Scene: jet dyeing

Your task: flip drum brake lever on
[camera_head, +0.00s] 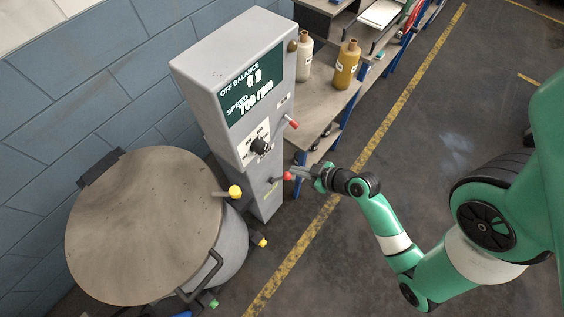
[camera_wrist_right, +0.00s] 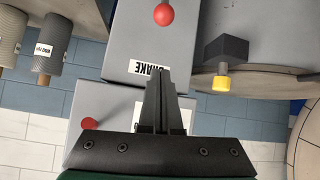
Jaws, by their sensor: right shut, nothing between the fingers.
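The grey control cabinet (camera_head: 240,110) stands beside the drum. In the head view its front carries an upper red-knobbed lever (camera_head: 294,124) and a lower red-knobbed lever (camera_head: 288,176). The wrist view is upside down and shows a BRAKE label (camera_wrist_right: 150,68) near one red knob (camera_wrist_right: 163,15); another red knob (camera_wrist_right: 88,124) is at lower left. My right gripper (camera_head: 302,172) is shut and empty, its tips close to the lower knob in the head view; contact cannot be told. In the wrist view its fingertips (camera_wrist_right: 160,73) point toward the BRAKE label. My left gripper is out of view.
The round drum (camera_head: 145,225) with yellow knobs stands left of the cabinet. A workbench (camera_head: 320,100) with a white bottle (camera_head: 304,58) and a yellow bottle (camera_head: 345,66) is behind the cabinet. Open floor with a yellow line (camera_head: 370,150) lies to the right.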

